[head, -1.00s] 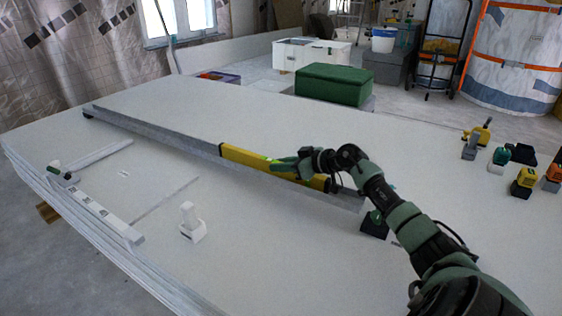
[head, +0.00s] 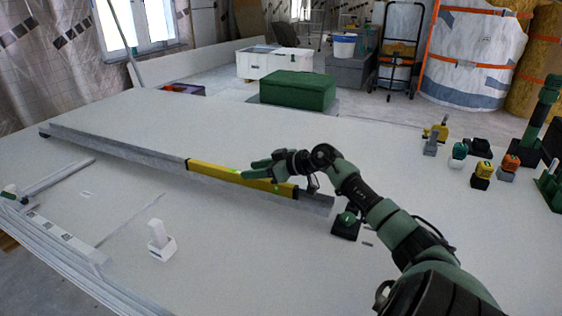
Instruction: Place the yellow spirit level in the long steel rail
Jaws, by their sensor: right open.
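The yellow spirit level (head: 215,170) has black ends and lies lengthwise along the long steel rail (head: 120,149), towards the rail's right end. It looks seated in the rail's channel, though its depth there cannot be told. The grey rail lies on the pale panel stack. My right gripper (head: 259,170) is open at the right half of the level, its green fingers just over or beside it; whether they touch it cannot be told. The gripper and wrist hide part of the level. My left gripper is not in view.
A white block-like holder (head: 161,243) stands on the panel (head: 260,270) in front of the rail. A black-and-green device (head: 346,223) sits near the rail's right end. Several small tools, including a yellow one (head: 482,172), stand at right. A green box (head: 297,90) is behind.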

